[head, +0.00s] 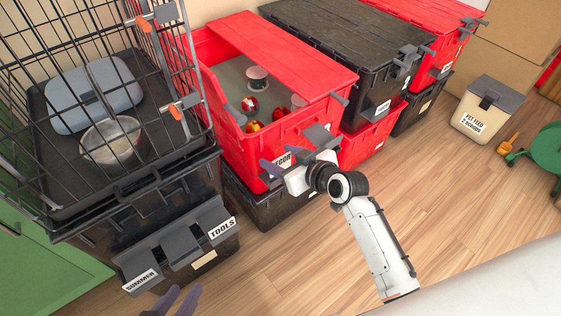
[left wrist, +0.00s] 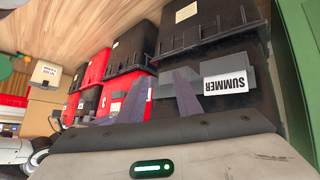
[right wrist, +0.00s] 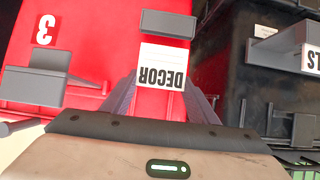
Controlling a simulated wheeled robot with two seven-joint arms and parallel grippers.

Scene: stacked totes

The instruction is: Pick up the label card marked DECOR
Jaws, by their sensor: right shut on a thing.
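The white DECOR card (right wrist: 162,68) appears upside down in the right wrist view, in front of the red tote (right wrist: 110,50). My right gripper (right wrist: 160,88) is shut on the card, one finger at each side. A grey holder (right wrist: 168,24) is just above the card in that view; I cannot tell whether they touch. In the head view the card (head: 283,160) is partly hidden by my right gripper (head: 274,168) at the red tote's front. My left gripper (head: 180,302) is at the bottom edge, fingers apart and empty; its fingers also show in the left wrist view (left wrist: 163,90).
A wire crate (head: 100,100) stands on black totes at left, with SUMMER (head: 141,280) and TOOLS (head: 221,229) cards in front. More black (head: 350,50) and red (head: 440,25) totes stand behind. A pet feed bin (head: 488,110) is at right. Wooden floor (head: 440,190) lies open.

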